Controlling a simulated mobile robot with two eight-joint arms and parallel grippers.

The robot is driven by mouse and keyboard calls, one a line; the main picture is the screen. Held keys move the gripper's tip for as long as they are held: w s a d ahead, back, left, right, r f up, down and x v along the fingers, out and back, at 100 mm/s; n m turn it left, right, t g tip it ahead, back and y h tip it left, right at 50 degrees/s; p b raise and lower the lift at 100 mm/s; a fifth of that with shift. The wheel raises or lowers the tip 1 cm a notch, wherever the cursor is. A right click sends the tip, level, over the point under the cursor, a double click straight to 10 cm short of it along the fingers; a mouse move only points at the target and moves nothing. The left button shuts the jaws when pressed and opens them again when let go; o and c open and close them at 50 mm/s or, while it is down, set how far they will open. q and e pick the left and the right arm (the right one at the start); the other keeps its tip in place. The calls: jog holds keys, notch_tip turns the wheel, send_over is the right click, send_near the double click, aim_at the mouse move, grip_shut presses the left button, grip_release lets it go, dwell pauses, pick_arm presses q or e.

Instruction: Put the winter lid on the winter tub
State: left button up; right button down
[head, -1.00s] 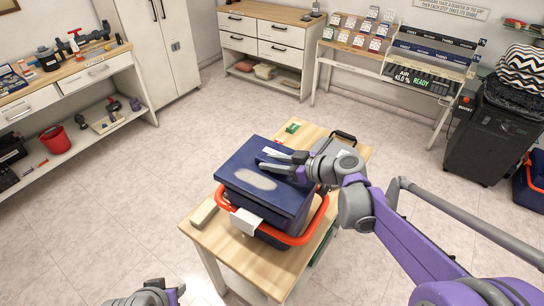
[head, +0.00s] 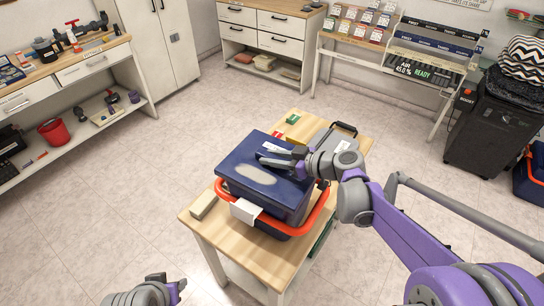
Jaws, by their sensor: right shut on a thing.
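The dark blue lid (head: 240,152), with a pale oval patch on top, sits over the dark blue winter tub (head: 273,229). I cannot tell whether it is seated all round. The tub has a red-orange handle (head: 318,216) around it and a white tag (head: 245,211) at its front. My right gripper (head: 264,154) reaches in from the right over the lid's top and is shut on it; the fingers hide the gripped part. My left gripper (head: 180,288) is at the bottom edge, partly cut off, apart from the table; its jaws are not clear.
The wooden table (head: 229,233) also holds a pale block (head: 203,205), a small green item (head: 292,118) and a grey case (head: 320,137) with a black handle. Shelving stands left and back. The floor around the table is clear.

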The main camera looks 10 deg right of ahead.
jog(key=shift+f, duration=0.65)
dwell(0.4)
jog(key=c, duration=0.5)
grip_release()
jog(key=v, duration=1.1)
